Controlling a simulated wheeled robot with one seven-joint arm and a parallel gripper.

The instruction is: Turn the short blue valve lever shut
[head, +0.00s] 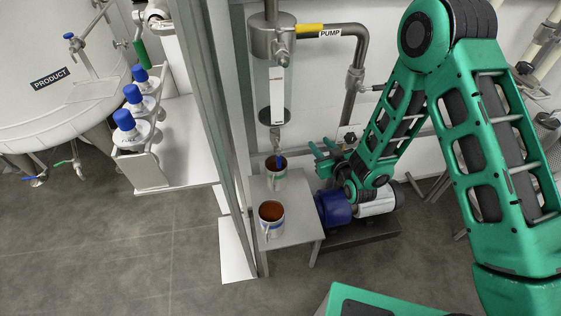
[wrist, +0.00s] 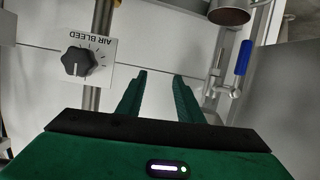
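A short blue valve lever (wrist: 243,57) shows in the wrist view, right of my gripper, attached to a small metal valve (wrist: 214,75) on the pipework. In the head view a small blue piece at the pipe end above the rear mug (head: 280,159) looks like the same lever (head: 279,157). My gripper (wrist: 160,74) is open, its two green fingers apart with nothing between them. The lever lies outside the fingers and I see no contact. In the head view my gripper (head: 322,158) is just right of the rear mug, partly hidden by my wrist.
A second mug (head: 271,219) of brown liquid stands on the small table (head: 295,233). A blue and white pump (head: 350,205) sits behind my arm. An AIR BLEED knob (wrist: 79,61) is left of my fingers. A metal post (head: 208,90) and shelf of bottles (head: 135,130) stand left.

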